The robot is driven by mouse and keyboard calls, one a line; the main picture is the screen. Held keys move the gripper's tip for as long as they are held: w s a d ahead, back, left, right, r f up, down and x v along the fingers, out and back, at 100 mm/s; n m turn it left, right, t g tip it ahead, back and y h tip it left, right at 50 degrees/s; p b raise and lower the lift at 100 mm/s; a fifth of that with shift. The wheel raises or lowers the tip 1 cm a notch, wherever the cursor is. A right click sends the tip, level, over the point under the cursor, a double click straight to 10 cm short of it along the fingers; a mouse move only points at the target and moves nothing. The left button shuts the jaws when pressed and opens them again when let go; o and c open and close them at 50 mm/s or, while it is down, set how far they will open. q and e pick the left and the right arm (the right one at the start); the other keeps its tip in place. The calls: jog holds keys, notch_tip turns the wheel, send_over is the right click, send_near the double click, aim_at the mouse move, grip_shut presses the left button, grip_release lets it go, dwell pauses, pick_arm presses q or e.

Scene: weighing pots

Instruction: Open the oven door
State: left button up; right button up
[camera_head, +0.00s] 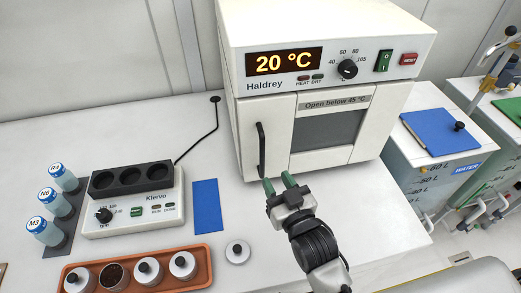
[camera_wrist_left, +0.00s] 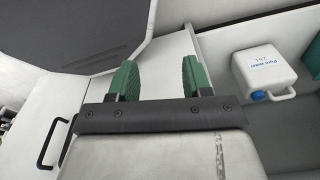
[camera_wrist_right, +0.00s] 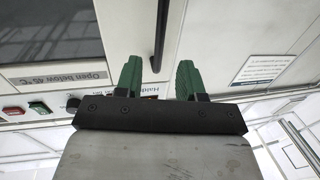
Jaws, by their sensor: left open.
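The white oven (camera_head: 240,35) stands at the back of the bench with its display reading 20 °C. Its door (camera_head: 275,135) is shut and has a dark window. A black vertical handle (camera_head: 261,150) is on the door's left side. My right gripper (camera_head: 279,184) is open near the handle's lower end. In the right wrist view the handle (camera_wrist_right: 161,35) shows between the two green fingertips (camera_wrist_right: 158,80); I cannot tell whether they touch it. My left gripper (camera_wrist_left: 157,80) is open and empty in the left wrist view, and outside the head view.
A Klervo device (camera_head: 150,212) with a black block stands left of the oven. A terracotta tray (camera_head: 205,262) with several pots, a blue mat (camera_head: 206,205) and a loose lid (camera_head: 238,251) lie in front. The left wrist view shows a white canister (camera_wrist_left: 265,72).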

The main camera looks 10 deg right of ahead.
aim_at(263, 158)
jog(key=w, duration=0.2)
jog(key=w+a+p, duration=0.1)
jog(key=w, duration=0.2)
jog(key=shift+w, duration=0.35)
jog(key=w, duration=0.3)
jog(key=shift+a, duration=0.3)
jog(key=shift+w+f, duration=0.1)
jog(key=c, duration=0.4)
pick_arm(q)
jog(key=shift+s+r, duration=0.45)
jog(key=shift+r, duration=0.3)
pick_arm(e)
grip_shut()
